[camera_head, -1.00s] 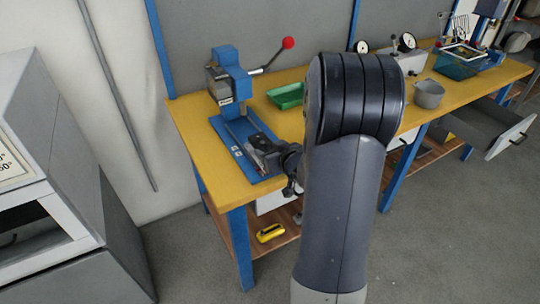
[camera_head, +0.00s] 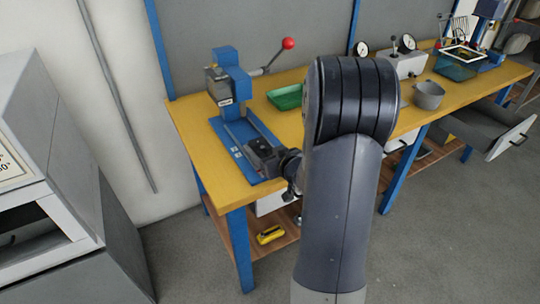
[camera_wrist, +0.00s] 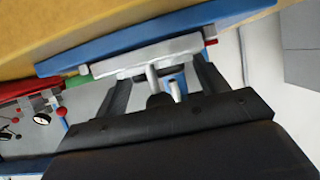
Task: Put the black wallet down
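My gripper (camera_head: 259,150) is low over the blue base plate (camera_head: 226,144) of a bench press, partly hidden behind my own arm. In the wrist view its two dark fingers (camera_wrist: 160,84) stand wide apart with a gap between them, and nothing is clearly clamped there. A pale metal bar (camera_wrist: 138,58) with light pegs lies just beyond the fingertips, in front of the blue plate's edge. I cannot pick out the black wallet with certainty; dark shapes at my gripper in the head view blend together.
The blue press (camera_head: 232,78) with a red-knobbed lever (camera_head: 288,43) stands behind my gripper on the yellow bench (camera_head: 195,132). A green tray (camera_head: 286,97) and a grey pot (camera_head: 428,95) are farther right. A yellow tool (camera_head: 270,235) lies on the lower shelf. A drawer (camera_head: 505,140) hangs open.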

